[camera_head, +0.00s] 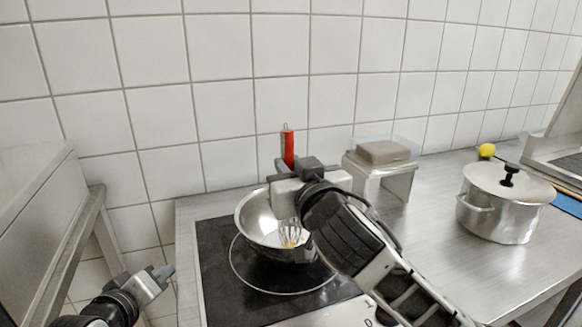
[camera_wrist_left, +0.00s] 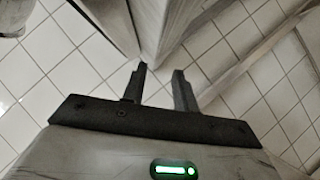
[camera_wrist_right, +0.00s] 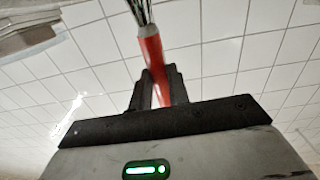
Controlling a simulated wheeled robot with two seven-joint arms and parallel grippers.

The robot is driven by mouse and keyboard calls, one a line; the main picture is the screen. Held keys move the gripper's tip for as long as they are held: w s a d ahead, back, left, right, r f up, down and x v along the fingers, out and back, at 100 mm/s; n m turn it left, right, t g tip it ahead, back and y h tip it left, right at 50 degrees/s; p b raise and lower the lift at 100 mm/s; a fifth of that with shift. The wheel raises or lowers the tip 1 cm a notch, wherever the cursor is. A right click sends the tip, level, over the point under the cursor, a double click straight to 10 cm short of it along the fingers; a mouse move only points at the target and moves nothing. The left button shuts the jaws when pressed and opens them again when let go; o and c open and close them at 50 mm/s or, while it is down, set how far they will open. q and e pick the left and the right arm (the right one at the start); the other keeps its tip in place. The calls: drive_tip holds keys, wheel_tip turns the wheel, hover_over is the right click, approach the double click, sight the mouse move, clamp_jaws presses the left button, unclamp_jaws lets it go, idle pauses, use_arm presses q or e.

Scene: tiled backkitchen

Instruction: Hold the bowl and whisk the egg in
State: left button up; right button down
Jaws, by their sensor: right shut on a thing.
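The metal bowl (camera_head: 256,217) stands on the dark cooktop (camera_head: 225,280). A whisk with a red handle (camera_head: 288,150) is upright, its wires (camera_head: 290,232) down inside the bowl. A yellow patch, apparently egg, shows around the wires. My right gripper (camera_head: 281,170) is shut on the whisk's handle above the bowl. The right wrist view shows the red handle (camera_wrist_right: 152,55) between its fingers (camera_wrist_right: 155,85). My left gripper (camera_head: 168,272) is open and empty, left of the cooktop and apart from the bowl. Its spread fingers show in the left wrist view (camera_wrist_left: 160,85). My right arm hides part of the bowl's right side.
A lidded steel pot (camera_head: 500,212) and a yellow ball-shaped thing (camera_head: 487,151) are on the steel counter (camera_head: 435,235) at right. A stand with a brown block (camera_head: 383,152) is behind my right arm. A tiled wall closes the back.

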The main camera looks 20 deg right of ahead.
use_arm(q)
drive_tip(key=d+r+g, duration=0.1)
drive_tip(key=d+r, duration=0.2)
drive_tip(key=d+r+m+g+h, duration=0.1)
drive_tip(key=d+r, duration=0.1)
drive_tip(key=r, duration=0.1)
drive_tip(key=d+r+g+h, duration=0.1)
drive_tip(key=d+r+g, duration=0.1)
drive_tip(key=d+r, duration=0.1)
drive_tip(key=shift+d+r+m, duration=0.1)
drive_tip(key=shift+d+m, duration=0.2)
drive_tip(key=s+d+r+m+g+y, duration=0.1)
drive_tip(key=s+d+r+g+y, duration=0.3)
drive_tip(key=r, duration=0.5)
drive_tip(key=shift+h, duration=0.7)
drive_tip(key=shift+w+d+f, duration=0.15)
drive_tip(key=shift+d+f, duration=0.2)
drive_tip(key=shift+f, duration=0.75)
drive_tip(key=shift+w+d+f, duration=0.15)
drive_tip(key=shift+d+f, duration=0.25)
drive_tip(key=shift+f, duration=0.75)
drive_tip(key=shift+w+d+f, duration=0.15)
drive_tip(key=shift+d+f, duration=0.2)
drive_tip(key=shift+f, duration=0.75)
drive_tip(key=c, duration=0.5)
